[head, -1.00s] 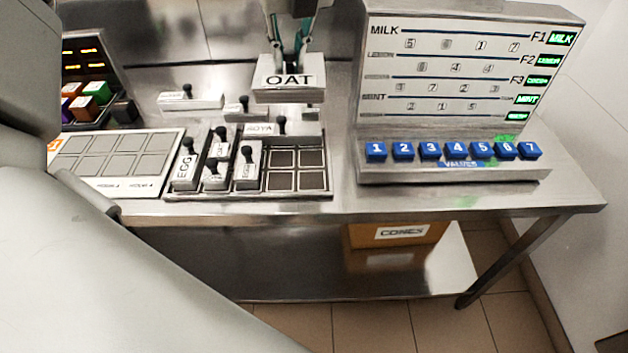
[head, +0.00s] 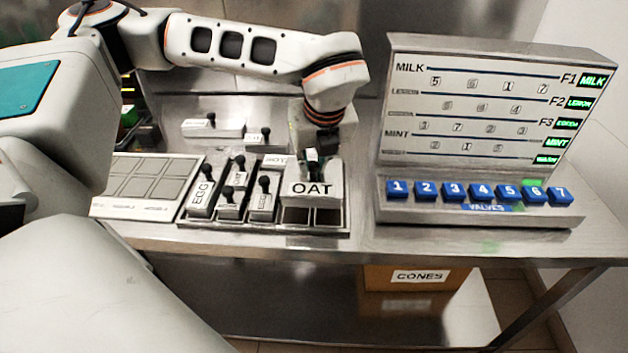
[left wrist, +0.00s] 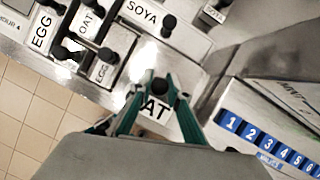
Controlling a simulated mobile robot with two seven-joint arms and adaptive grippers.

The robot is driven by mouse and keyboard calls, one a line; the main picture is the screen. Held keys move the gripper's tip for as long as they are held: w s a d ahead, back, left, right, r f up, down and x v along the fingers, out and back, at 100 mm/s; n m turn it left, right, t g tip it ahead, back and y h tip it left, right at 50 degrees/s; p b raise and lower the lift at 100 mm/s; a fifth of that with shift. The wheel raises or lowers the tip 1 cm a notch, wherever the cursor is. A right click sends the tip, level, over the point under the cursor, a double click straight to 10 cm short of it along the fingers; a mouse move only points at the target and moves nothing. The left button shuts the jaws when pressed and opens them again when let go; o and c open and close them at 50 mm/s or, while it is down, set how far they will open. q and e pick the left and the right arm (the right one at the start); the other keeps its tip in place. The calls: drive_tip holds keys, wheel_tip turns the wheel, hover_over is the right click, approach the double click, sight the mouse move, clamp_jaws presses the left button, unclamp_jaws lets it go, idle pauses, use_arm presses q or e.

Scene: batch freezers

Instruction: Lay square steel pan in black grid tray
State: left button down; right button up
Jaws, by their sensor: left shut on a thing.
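The square steel pan marked OAT (head: 313,190) is at the right end of the black grid tray (head: 265,226). It covers most of the empty cells there, and the front cells show below its label. I cannot tell whether it touches the tray floor. My left gripper (head: 313,158) comes down from above and is shut on the pan's black knob. In the left wrist view, the teal fingers (left wrist: 160,92) close around the knob, and the pan's label (left wrist: 157,109) is partly hidden behind them. My right gripper is not in view.
Lidded pans, including EGG (head: 200,197) and SOYA (left wrist: 143,17), fill the tray's left and back. Two more pans (head: 212,129) (head: 257,136) stand behind. A flat panel of squares (head: 147,184) lies left. The valve console (head: 480,205) stands right, with a clear gap.

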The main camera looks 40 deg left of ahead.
sight(314, 178)
use_arm(q)
wheel_tip(314, 178, down, 4)
drive_tip(key=shift+r+b, duration=0.1)
drive_tip(key=shift+b, duration=0.2)
drive_tip(key=shift+f, duration=0.35)
drive_tip(key=shift+r, duration=0.1)
drive_tip(key=c, duration=1.9)
unclamp_jaws()
drive_tip(key=shift+f, duration=0.2)
